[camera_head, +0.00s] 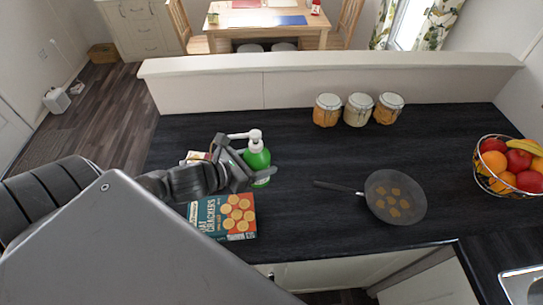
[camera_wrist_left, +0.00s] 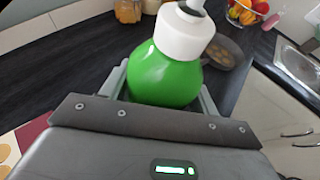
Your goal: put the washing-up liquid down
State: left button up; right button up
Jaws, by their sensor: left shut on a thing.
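The washing-up liquid (camera_head: 257,159) is a green bottle with a white pump top, upright over the dark worktop at the left. It also shows large in the left wrist view (camera_wrist_left: 165,78). My left gripper (camera_head: 254,175) has its fingers on either side of the green body and is shut on it. The bottle's lower part is hidden by the gripper, so I cannot tell whether its base touches the worktop. My right gripper is not in view.
A cracker box (camera_head: 240,216) lies just in front of the bottle. A frying pan (camera_head: 408,211) with brown pieces lies to the right. Three jars (camera_head: 357,110) stand at the back, and a fruit basket (camera_head: 500,187) is far right. The worktop (camera_head: 300,215) between box and pan is clear.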

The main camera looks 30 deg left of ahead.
pick_arm(q)
jog(key=w+a+f+b, duration=0.5)
jog(key=w+f+b, duration=0.3)
jog(key=w+b, duration=0.1)
jog(key=shift+w+a+f+b, duration=0.4)
jog(key=shift+w, duration=0.45)
notch_tip(320, 180, down, 3)
jog(key=shift+w+a+r+p, duration=0.1)
jog(key=shift+w+p, duration=0.05)
jog(key=shift+p, duration=0.4)
jog(key=shift+f, duration=0.4)
jog(key=shift+f, duration=0.1)
jog(key=shift+f+b, duration=0.1)
jog(key=shift+b, duration=0.2)
jog(key=o, duration=1.4)
